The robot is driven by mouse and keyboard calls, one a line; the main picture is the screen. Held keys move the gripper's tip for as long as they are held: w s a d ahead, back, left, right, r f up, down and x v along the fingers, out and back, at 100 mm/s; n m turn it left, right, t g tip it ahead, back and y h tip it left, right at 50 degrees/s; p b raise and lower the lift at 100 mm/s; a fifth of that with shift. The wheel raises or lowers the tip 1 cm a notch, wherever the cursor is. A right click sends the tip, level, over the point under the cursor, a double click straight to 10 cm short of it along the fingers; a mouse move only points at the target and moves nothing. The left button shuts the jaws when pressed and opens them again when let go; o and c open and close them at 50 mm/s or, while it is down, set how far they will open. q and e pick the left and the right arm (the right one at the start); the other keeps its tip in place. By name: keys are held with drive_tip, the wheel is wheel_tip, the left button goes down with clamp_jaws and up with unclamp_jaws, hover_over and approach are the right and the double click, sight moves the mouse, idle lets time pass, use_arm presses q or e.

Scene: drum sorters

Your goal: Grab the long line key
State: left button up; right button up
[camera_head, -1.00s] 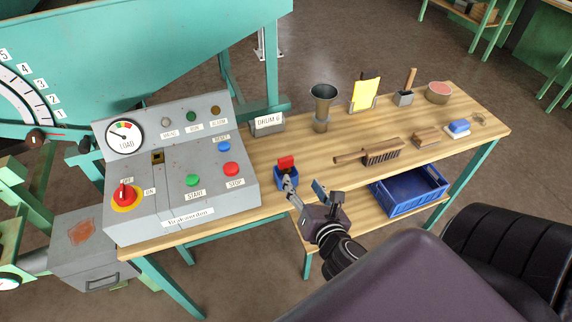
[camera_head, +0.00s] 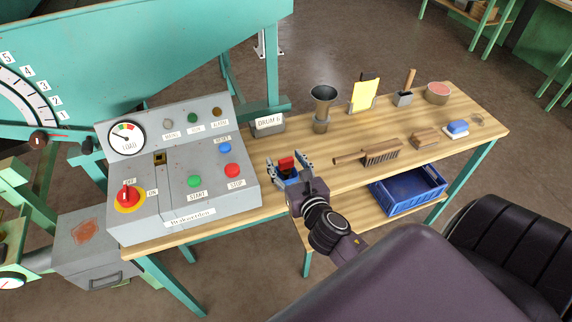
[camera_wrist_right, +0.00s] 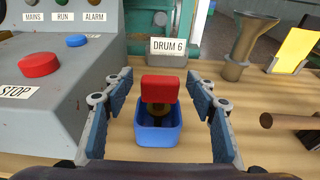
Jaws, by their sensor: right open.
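The key has a red block-shaped head (camera_wrist_right: 160,89) and stands in a small blue holder (camera_wrist_right: 158,135) on the wooden bench. In the head view the red head (camera_head: 286,163) shows between the fingers of my right gripper (camera_head: 289,164). In the right wrist view my right gripper (camera_wrist_right: 160,112) is open, with one blue-padded finger on each side of the key and holder. A gap shows between each finger and the red head. The key's lower part is mostly hidden inside the holder. My left gripper is not in view.
A grey control panel (camera_head: 216,165) with buttons stands close on the left. A "DRUM 6" sign (camera_head: 268,124) and a metal funnel cup (camera_head: 322,101) stand behind. A brush (camera_head: 380,158) lies to the right. A blue crate (camera_head: 408,190) sits on the shelf below.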

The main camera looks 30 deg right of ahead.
drive_tip(key=c, duration=1.2)
drive_tip(key=shift+c, duration=0.5)
drive_tip(key=shift+r, duration=0.15)
